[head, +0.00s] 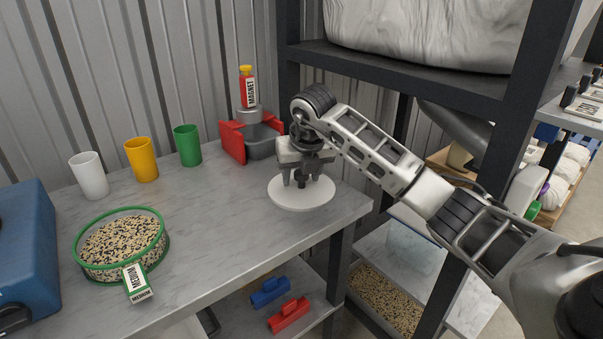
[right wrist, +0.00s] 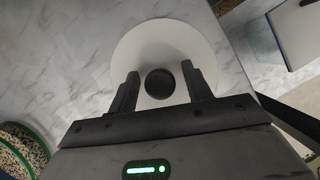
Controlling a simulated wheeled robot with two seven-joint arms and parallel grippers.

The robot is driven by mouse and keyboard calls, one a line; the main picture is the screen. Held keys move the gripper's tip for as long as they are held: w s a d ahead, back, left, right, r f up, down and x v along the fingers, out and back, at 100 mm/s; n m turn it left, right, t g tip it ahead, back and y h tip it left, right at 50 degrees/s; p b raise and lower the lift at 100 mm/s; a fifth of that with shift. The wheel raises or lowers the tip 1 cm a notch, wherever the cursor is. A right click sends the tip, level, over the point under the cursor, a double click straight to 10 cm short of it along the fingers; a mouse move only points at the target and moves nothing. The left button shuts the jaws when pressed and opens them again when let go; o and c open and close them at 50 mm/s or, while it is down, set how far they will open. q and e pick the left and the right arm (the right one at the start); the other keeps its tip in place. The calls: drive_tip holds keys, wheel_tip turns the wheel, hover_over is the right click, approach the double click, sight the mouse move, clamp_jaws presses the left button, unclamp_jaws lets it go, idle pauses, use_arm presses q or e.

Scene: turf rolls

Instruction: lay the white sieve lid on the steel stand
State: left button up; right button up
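The white sieve lid (head: 288,198), a flat round disc with a dark knob (right wrist: 160,83), lies flat on the grey worktop near its right front corner. My right gripper (head: 301,181) points down over the lid. In the right wrist view its fingers (right wrist: 160,71) are open on either side of the knob, with a gap on each side. A grey round metal piece (head: 249,115) shows under a red bottle at the back; I cannot tell whether it is the steel stand. My left gripper is not in view.
A red-and-grey bin (head: 233,143) stands behind my gripper, below the red bottle (head: 248,91). White (head: 90,176), yellow (head: 142,160) and green (head: 187,146) cups and a green-rimmed sieve of seed (head: 76,262) stand left. A dark shelf post (head: 289,95) rises close behind my arm.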

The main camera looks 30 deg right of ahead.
drive_tip(key=v, duration=1.2)
idle(0.4)
